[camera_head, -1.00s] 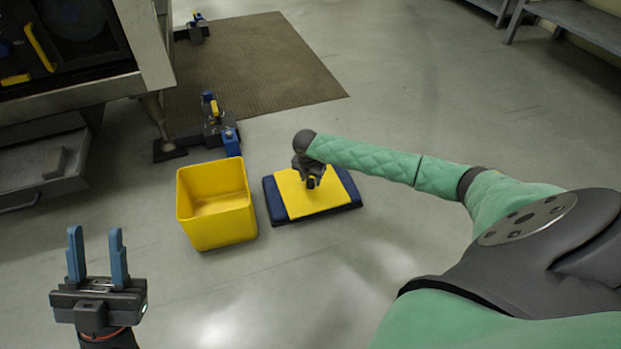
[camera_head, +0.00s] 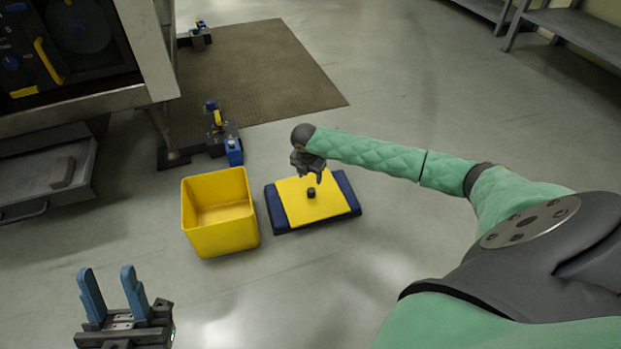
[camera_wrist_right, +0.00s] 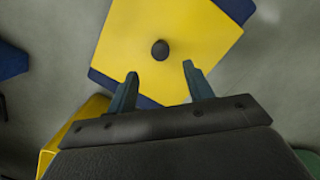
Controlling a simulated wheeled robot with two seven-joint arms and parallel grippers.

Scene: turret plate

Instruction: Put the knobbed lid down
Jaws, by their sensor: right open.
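The knobbed lid (camera_head: 325,208) is a flat yellow square with a small dark knob (camera_head: 311,192) at its middle. It lies on a dark blue base (camera_head: 349,194) on the floor, whose edges show on both sides. In the right wrist view the yellow lid (camera_wrist_right: 200,35) and its knob (camera_wrist_right: 160,50) lie ahead of the fingers. My right gripper (camera_wrist_right: 158,82) is open and apart from the knob, with nothing between its fingers. In the head view it is just behind the knob. My left gripper (camera_head: 108,285) is open and empty at the lower left.
An open yellow bin (camera_head: 220,240) stands on the floor just left of the lid. A blue and black floor fitting (camera_head: 228,145) is behind the bin. A metal machine (camera_head: 95,95) is at the upper left. A brown mat (camera_head: 260,75) lies behind. The floor in front is clear.

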